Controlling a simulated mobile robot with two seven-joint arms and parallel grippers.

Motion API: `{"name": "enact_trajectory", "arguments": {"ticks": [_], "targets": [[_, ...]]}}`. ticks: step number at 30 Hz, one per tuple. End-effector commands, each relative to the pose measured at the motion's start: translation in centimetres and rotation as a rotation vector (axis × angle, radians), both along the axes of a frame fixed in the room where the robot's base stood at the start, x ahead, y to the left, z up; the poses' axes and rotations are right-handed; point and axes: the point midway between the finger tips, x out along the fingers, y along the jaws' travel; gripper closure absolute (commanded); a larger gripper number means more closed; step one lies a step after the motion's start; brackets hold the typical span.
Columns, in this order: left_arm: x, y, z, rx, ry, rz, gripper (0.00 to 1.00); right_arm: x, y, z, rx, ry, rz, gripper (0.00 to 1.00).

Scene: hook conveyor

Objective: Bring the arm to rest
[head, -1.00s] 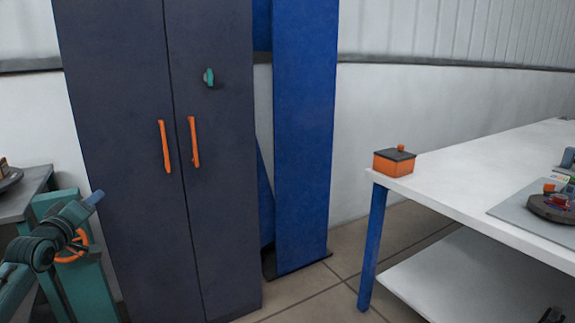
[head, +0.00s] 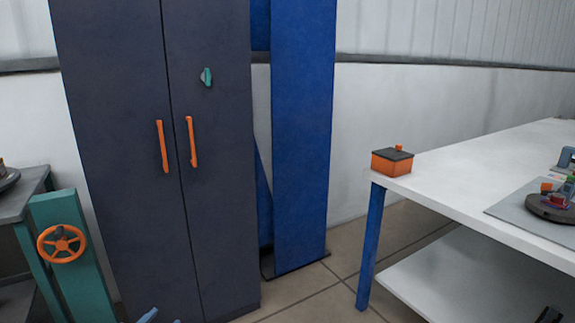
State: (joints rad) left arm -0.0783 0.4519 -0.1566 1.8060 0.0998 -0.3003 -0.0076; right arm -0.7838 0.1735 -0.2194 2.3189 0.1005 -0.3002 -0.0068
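My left gripper (head: 162,319) is at the bottom edge of the head view, in front of the foot of the dark cabinet. My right gripper cannot be made out. A small dark piece (head: 549,315) shows at the bottom right edge, too little to identify.
The dark cabinet (head: 215,220) with orange handles is shut. An orange handwheel (head: 62,243) on a teal stand is at left. A blue column (head: 302,150) stands behind. At right, a white table (head: 450,180) holds an orange box (head: 392,161). Floor between is clear.

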Motion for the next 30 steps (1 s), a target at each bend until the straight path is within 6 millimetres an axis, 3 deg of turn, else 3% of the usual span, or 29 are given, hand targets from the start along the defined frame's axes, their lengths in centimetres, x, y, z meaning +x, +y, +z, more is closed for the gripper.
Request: {"name": "enact_trajectory", "arguments": {"ticks": [1,3,6,15,20,21,23,30], "targets": [[-3.1,-2.5,-1.6,-0.051,0.038,-0.026,0.59,0.1,0.0,0.1,-0.001,-0.001,0.0,0.64],[-7.0,-5.5,-2.9,-0.117,0.08,-0.053,0.59,0.1,0.0,0.1,-0.001,-0.003,0.0,0.64],[-11.4,-8.3,-3.4,-0.196,0.126,-0.07,0.59,0.1,0.0,0.1,-0.001,-0.003,0.001,0.64],[-19.5,-12.3,-2.3,-0.361,0.208,-0.06,0.59,0.1,0.0,0.1,-0.001,-0.002,0.001,0.64],[-22.5,-13.3,-1.0,-0.43,0.239,-0.035,0.59,0.0,0.0,0.0,-0.002,0.0,0.002,0.64],[-22.3,-13.3,-0.1,-0.421,0.245,-0.036,0.59,-0.1,0.0,1.3,-0.003,0.003,0.001,0.64],[-22.2,-13.3,0.2,-0.408,0.259,-0.035,0.59,-0.2,-0.1,2.0,-0.013,0.015,0.003,0.64],[-22.0,-13.2,1.5,-0.363,0.319,-0.026,0.59,0.1,0.0,2.4,-0.063,0.09,0.013,0.64]]}}
